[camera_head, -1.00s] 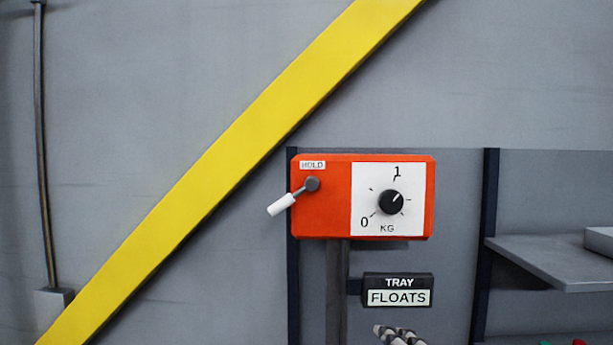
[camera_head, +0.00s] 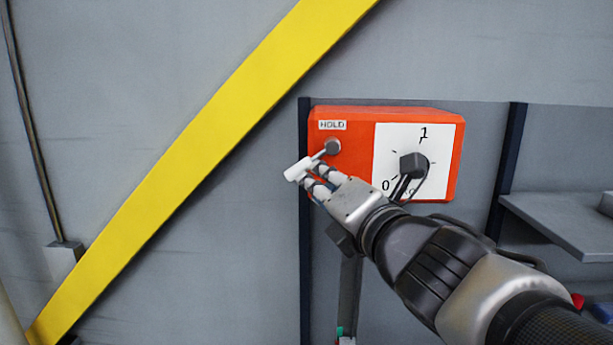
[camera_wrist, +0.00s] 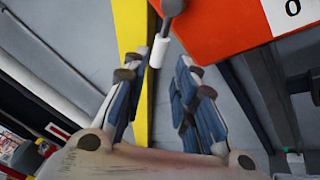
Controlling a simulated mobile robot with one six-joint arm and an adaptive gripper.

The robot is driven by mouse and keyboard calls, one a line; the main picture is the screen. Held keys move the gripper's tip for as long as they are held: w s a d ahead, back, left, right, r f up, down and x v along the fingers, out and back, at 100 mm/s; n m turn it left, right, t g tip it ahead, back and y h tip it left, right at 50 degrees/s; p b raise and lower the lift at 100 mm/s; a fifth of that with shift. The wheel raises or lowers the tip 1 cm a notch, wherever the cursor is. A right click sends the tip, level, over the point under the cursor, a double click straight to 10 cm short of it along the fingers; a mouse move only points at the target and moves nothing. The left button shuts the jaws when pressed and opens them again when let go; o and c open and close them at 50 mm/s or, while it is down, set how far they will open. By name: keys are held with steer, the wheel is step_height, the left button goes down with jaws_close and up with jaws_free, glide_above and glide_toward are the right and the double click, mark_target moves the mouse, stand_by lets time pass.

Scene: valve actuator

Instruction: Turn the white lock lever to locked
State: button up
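The white lock lever (camera_head: 298,170) hangs down and to the left from its grey pivot (camera_head: 332,147) on the left side of the orange box (camera_head: 350,118). A HOLD label (camera_head: 332,125) is above the pivot. My gripper (camera_head: 322,176) is at the lever, its fingertips close to the white handle. In the wrist view the white handle (camera_wrist: 159,51) lies in the gap between my two spread fingers (camera_wrist: 160,68), near their tips. The fingers are open, with space visible around the handle. I cannot tell whether either finger touches it.
A yellow diagonal beam (camera_head: 200,150) crosses the wall at left. A grey shelf (camera_head: 565,225) juts out at right.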

mark_target(303, 170)
steer(key=x, duration=0.8)
steer(key=shift+w+a, duration=0.1)
steer(key=shift+w, duration=0.05)
jaws_close()
stand_by(0.3)
